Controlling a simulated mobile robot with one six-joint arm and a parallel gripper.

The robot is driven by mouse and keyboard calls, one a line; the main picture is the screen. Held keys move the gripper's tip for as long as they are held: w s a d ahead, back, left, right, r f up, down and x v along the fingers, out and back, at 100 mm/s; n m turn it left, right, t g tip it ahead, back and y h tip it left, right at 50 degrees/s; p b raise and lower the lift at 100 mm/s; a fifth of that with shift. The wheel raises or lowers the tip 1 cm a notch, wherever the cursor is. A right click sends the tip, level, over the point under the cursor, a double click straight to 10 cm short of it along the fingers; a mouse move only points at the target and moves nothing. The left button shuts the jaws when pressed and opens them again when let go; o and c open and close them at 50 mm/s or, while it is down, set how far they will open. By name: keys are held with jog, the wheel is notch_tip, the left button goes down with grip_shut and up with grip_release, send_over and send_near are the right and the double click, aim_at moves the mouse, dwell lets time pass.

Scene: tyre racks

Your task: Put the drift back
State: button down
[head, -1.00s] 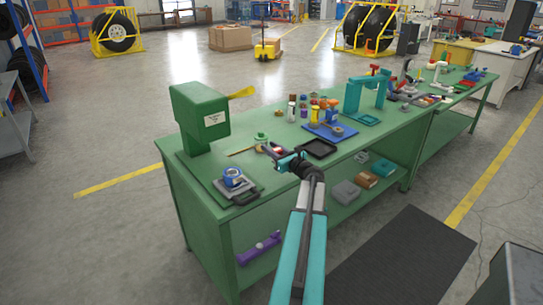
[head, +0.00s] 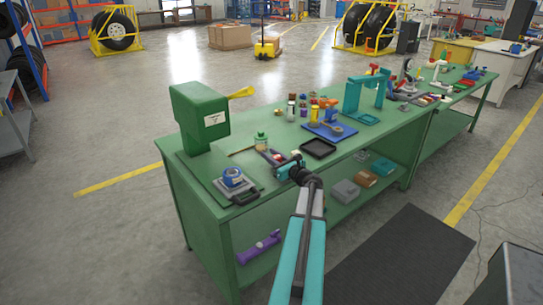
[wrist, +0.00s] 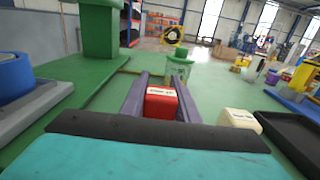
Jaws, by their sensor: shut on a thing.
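My gripper (head: 270,155) is low over the near side of the green bench, right of the blue round item. In the wrist view, my gripper's two purple fingers (wrist: 160,85) flank a red block (wrist: 162,103) with a white label, and they are shut on it. The label is too small to read. The block shows as a small red patch in the head view (head: 277,157). A thin brown rod (head: 240,151) lies on the bench left of my gripper; I cannot tell whether it or the red block is the drift.
A green-lidded jar (head: 261,141) stands just beyond my fingertips. A cream block (wrist: 240,119) and a black tray (head: 318,148) are to the right. A green press-like stand (head: 200,117) and the blue round item (head: 232,177) are to the left.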

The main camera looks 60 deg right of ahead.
jog(key=shift+f+b, duration=0.4)
jog(key=shift+f, duration=0.15)
jog(key=c, duration=1.4)
grip_release()
jog(key=shift+o, duration=0.2)
jog(key=shift+r, duration=0.1)
jog(key=shift+r+p, duration=0.65)
jog(key=shift+r, duration=0.05)
jog(key=b+v, duration=0.2)
jog(key=v, duration=1)
jog(key=shift+f, duration=0.1)
